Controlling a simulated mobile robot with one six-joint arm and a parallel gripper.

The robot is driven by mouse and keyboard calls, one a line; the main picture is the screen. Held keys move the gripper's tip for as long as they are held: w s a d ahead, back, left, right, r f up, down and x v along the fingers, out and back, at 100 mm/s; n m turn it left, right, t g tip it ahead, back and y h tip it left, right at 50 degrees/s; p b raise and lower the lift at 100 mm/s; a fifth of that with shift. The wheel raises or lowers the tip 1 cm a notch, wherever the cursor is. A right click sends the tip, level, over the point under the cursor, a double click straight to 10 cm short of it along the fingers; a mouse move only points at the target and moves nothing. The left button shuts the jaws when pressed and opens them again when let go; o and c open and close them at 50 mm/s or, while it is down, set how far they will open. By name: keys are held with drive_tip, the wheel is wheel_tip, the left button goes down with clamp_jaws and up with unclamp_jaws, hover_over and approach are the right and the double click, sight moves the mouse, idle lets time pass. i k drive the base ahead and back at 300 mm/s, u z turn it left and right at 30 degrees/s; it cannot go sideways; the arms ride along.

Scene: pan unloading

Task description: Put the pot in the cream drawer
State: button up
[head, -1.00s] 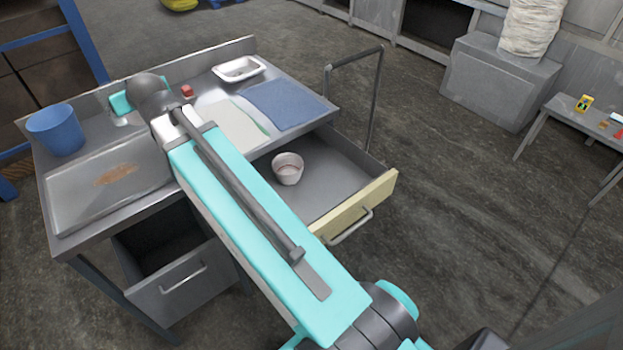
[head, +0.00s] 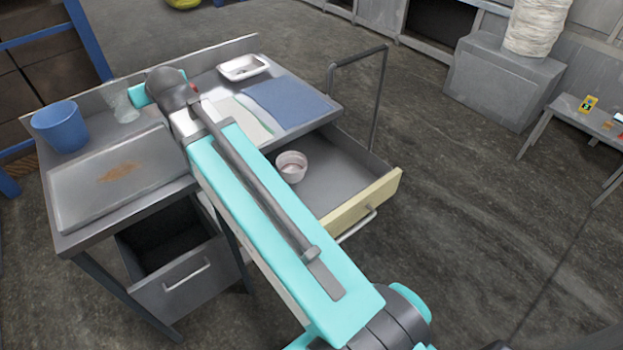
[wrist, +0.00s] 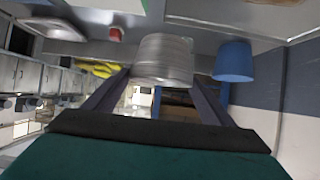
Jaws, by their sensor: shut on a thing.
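A small pale pot (head: 291,166) stands upright inside the open cream drawer (head: 365,205), near its left inner side. My gripper (wrist: 158,74) is at the far left part of the workbench. In the wrist view, its two fingers close on the rim of a clear, greyish ribbed vessel (wrist: 163,57). This vessel also shows in the head view (head: 119,106), upright beside the blue cup. My forearm hides the gripper's fingers and part of the bench in the head view.
A blue cup (head: 60,127) is close to the held vessel. A grey rusty-marked tray (head: 90,185), a blue mat (head: 288,104) and a white dish (head: 243,67) lie on the bench. A grey lower drawer (head: 182,283) also stands open. A rail (head: 379,95) rises at the bench's right.

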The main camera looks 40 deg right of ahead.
sight(331, 189)
drive_tip(key=z, duration=0.1)
drive_tip(key=k, duration=1.1)
drive_tip(key=u, duration=0.85)
